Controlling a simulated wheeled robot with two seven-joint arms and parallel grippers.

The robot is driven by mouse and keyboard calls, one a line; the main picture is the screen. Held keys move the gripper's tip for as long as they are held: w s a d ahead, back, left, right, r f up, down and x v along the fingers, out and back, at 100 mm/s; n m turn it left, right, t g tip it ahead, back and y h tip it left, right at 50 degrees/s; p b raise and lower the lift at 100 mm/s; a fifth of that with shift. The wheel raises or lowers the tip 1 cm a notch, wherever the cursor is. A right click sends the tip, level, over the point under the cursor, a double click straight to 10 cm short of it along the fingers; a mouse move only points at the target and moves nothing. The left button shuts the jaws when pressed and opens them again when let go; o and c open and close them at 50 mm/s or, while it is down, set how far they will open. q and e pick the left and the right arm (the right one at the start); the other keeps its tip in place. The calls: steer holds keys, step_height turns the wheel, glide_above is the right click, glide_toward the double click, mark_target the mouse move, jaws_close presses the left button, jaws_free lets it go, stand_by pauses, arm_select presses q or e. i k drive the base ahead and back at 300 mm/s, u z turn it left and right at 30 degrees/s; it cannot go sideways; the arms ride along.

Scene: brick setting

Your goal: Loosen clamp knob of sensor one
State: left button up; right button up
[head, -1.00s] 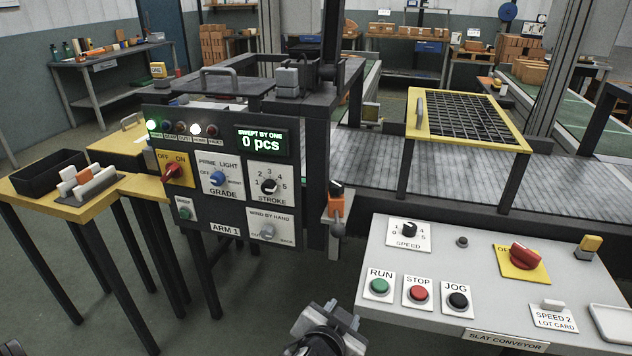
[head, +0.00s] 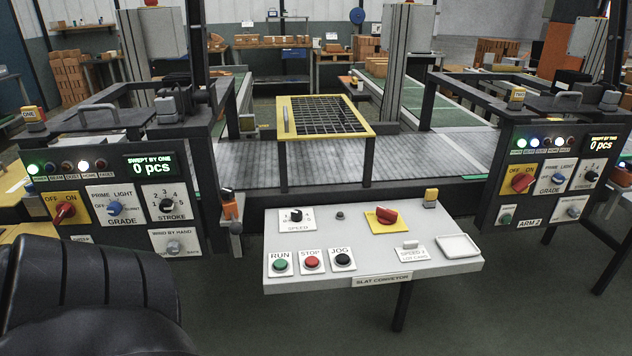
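An orange bracket-like part with a dark knob on top (head: 228,205) stands at the right edge of the ARM 1 panel (head: 118,192), beside the near side of the slat conveyor. It may be sensor one with its clamp; it is too small to tell the knob's setting. A yellow tag that seems to read ONE (head: 33,114) sits at the top left of that panel. The panel's display reads "SWEPT BY ONE 0 pcs". A large dark arm part, likely mine, fills the lower left and hides the panel's lower left. Neither gripper shows.
The slat conveyor desk (head: 370,262) with RUN, STOP and JOG buttons stands in the middle front. A yellow-framed grid (head: 325,117) stands over the conveyor (head: 430,157). The ARM 2 panel (head: 548,185) is at the right. Floor shows at the lower right.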

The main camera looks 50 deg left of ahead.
mark_target(227, 194)
steer(key=z, duration=0.15)
steer(key=i, duration=1.1)
steer(key=u, duration=2.15)
